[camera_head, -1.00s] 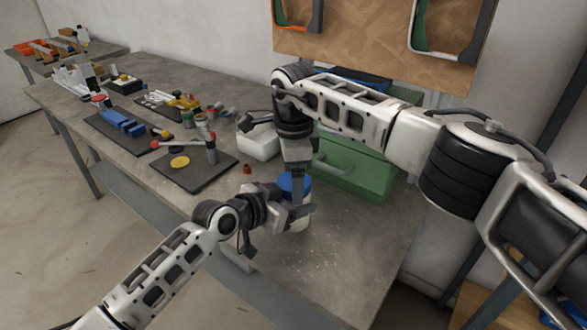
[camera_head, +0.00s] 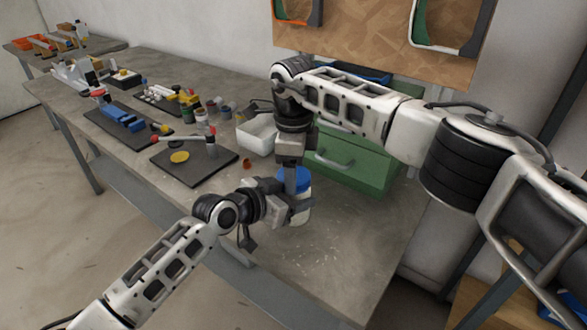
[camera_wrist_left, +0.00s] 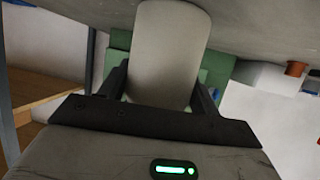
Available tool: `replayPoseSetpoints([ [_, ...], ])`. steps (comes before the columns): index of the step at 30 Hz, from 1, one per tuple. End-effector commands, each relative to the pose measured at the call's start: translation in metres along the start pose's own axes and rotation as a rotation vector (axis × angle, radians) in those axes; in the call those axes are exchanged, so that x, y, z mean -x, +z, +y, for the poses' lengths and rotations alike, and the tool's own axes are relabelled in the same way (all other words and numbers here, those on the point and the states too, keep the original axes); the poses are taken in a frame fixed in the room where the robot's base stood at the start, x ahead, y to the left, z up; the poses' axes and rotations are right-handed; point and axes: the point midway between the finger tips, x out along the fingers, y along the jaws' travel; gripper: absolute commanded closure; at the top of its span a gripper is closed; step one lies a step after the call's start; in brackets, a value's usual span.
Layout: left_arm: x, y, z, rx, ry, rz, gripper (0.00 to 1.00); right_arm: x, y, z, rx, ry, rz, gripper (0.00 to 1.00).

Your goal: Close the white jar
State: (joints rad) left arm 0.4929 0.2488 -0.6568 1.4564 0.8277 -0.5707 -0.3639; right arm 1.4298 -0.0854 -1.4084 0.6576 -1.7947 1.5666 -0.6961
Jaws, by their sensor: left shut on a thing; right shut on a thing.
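The white jar (camera_head: 301,212) stands upright near the bench's front edge in the head view. My left gripper (camera_head: 291,206) is shut on its side from the left. In the left wrist view the pale jar body (camera_wrist_left: 168,50) fills the space between the two dark fingers. The blue lid (camera_head: 304,182) sits at the jar's top. My right gripper (camera_head: 291,183) reaches down from above and is shut on the lid. The fingers partly hide the lid and rim, so I cannot tell how tightly it is seated.
A green toolbox (camera_head: 350,165) stands behind the jar, with a white bin (camera_head: 258,137) to its left. A dark board (camera_head: 194,162) with a yellow disc lies further left. The bench (camera_head: 335,245) is clear to the front right.

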Motion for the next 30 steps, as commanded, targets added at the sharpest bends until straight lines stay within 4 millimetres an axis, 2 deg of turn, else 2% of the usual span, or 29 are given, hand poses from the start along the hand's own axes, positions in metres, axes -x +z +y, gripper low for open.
replayPoseSetpoints([
  [1, 0.000, 0.000, 0.000, 0.000, 0.001, 0.000, 1.00, 0.000, 0.000, 0.000, 0.001, -0.001, -0.001, 0.67],
  [2, 0.000, 0.000, 0.000, 0.000, 0.001, 0.000, 1.00, 0.000, 0.000, 0.000, 0.001, -0.001, -0.001, 0.31],
  [3, 0.000, 0.000, 0.000, 0.000, 0.001, 0.000, 1.00, 0.000, 0.000, 0.000, 0.001, -0.001, -0.001, 0.20],
  [4, 0.000, 0.000, 0.000, 0.000, 0.001, 0.000, 1.00, 0.000, 0.000, 0.000, 0.001, -0.001, -0.001, 0.18],
  [13, 0.000, 0.000, -0.001, 0.001, -0.001, 0.000, 1.00, 0.002, 0.001, 0.001, 0.005, 0.003, -0.002, 0.18],
  [24, 0.000, 0.001, 0.000, 0.000, 0.000, -0.001, 1.00, 0.044, 0.001, 0.001, 0.005, 0.000, -0.003, 0.18],
  [30, 0.000, 0.000, 0.000, 0.001, 0.001, -0.001, 1.00, 0.046, 0.001, 0.001, 0.004, 0.001, -0.001, 0.18],
])
